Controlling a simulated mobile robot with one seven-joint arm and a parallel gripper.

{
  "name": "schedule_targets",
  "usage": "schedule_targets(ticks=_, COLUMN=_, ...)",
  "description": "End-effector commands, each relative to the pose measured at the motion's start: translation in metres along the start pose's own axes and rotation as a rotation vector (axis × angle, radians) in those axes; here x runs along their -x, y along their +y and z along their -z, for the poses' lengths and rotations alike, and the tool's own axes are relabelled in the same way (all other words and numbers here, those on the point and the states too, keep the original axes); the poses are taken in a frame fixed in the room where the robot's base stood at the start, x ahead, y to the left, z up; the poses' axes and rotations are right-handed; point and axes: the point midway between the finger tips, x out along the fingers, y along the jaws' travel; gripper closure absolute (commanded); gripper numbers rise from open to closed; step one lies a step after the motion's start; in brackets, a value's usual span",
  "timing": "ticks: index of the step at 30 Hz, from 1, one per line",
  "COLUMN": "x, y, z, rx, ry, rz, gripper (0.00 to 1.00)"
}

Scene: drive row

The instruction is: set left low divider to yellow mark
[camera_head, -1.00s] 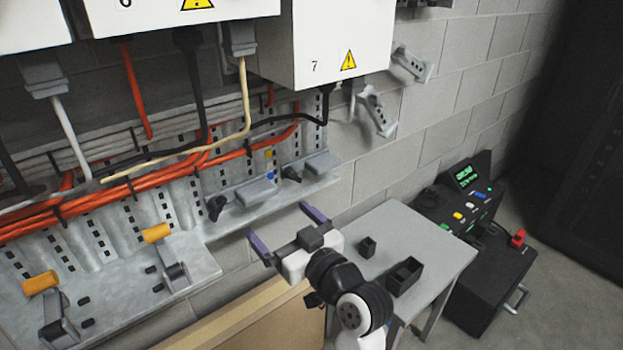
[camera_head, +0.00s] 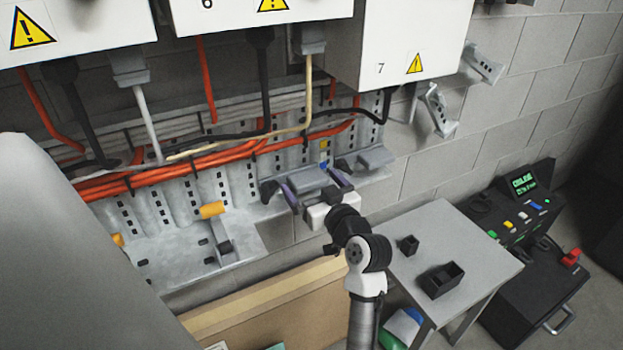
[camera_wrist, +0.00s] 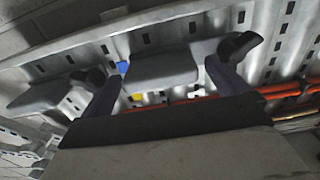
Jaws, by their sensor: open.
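The left low divider (camera_head: 307,178) is a grey block with a black knob (camera_head: 268,190) at its left end, on the metal ledge. My open gripper (camera_head: 314,186) reaches over it, one purple finger on each side. The wrist view shows the divider (camera_wrist: 165,66) lying between the fingers of my gripper (camera_wrist: 163,78); whether they touch it I cannot tell. A yellow mark (camera_head: 328,146) and a blue mark (camera_head: 324,164) sit right of the divider. The wrist view also shows the yellow mark (camera_wrist: 137,97) and blue mark (camera_wrist: 122,67), near the finger on the left.
A second grey divider (camera_head: 370,158) with a black knob stands further right on the ledge. Orange cables (camera_head: 210,162) run behind and above. White box 7 (camera_head: 412,45) hangs overhead. A grey table (camera_head: 455,233) with small black bins stands to the right.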

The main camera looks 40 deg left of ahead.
Motion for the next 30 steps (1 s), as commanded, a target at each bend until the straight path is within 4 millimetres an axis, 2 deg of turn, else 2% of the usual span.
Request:
schedule_targets(ticks=4, x=-0.0089, y=-0.0005, z=0.0005, rx=0.0, ry=0.001, rz=0.001, gripper=0.01)
schedule_targets(ticks=12, x=-0.01, y=-0.0003, z=-0.0002, rx=0.0, ry=0.0, rz=0.0, gripper=0.01)
schedule_targets(ticks=27, x=-0.0096, y=-0.0002, z=-0.0002, rx=0.0, ry=0.0, rz=0.0, gripper=0.64)
schedule_targets(ticks=30, x=-0.0096, y=-0.0001, z=0.0027, rx=0.001, ry=0.001, rz=0.0, gripper=0.64)
